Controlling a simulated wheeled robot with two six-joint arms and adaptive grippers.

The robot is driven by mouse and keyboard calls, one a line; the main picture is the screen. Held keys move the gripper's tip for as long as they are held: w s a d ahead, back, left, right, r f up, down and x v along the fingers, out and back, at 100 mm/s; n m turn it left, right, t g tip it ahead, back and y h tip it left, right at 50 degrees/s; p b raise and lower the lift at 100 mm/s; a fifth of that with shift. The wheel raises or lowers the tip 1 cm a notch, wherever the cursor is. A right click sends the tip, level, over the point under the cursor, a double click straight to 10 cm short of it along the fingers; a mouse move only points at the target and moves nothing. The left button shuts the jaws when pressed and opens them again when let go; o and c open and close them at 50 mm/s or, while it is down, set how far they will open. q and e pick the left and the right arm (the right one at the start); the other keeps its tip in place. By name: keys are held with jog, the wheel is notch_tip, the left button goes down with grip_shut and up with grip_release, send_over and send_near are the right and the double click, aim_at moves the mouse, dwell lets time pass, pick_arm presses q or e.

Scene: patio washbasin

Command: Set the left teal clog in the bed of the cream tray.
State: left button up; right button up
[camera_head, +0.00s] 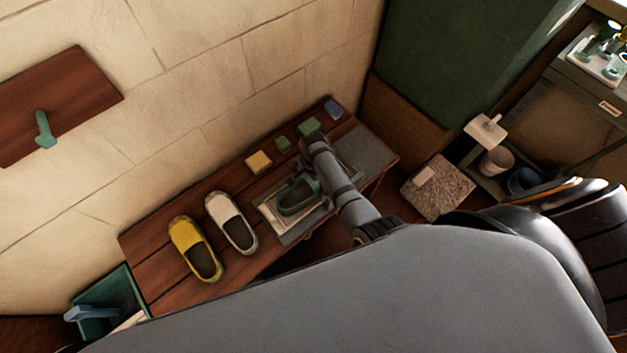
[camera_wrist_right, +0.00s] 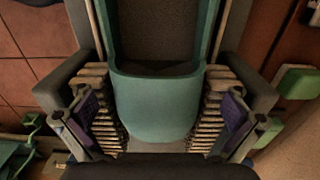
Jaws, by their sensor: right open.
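The teal clog (camera_head: 297,197) lies over the bed of the cream tray (camera_head: 268,217) on the wooden bench. In the right wrist view the clog (camera_wrist_right: 155,105) shows its rounded toe and dark insole, with thin cream rims (camera_wrist_right: 222,30) along both sides. My right gripper (camera_head: 312,178) is at the clog, partly hidden by its own arm in the head view. In the wrist view its open fingers (camera_wrist_right: 160,112) stand on either side of the toe. Whether the clog's sole rests fully on the tray bed is hidden. My left gripper is not in view.
A white clog (camera_head: 231,222) and a yellow clog (camera_head: 195,248) stand left of the tray on the bench (camera_head: 150,240). Yellow and green blocks (camera_head: 259,162) line the wall side. A teal bin (camera_head: 118,295) is at the bench's left end.

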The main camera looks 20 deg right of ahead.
notch_tip(320, 180, up, 8)
jog(key=shift+f, duration=0.25)
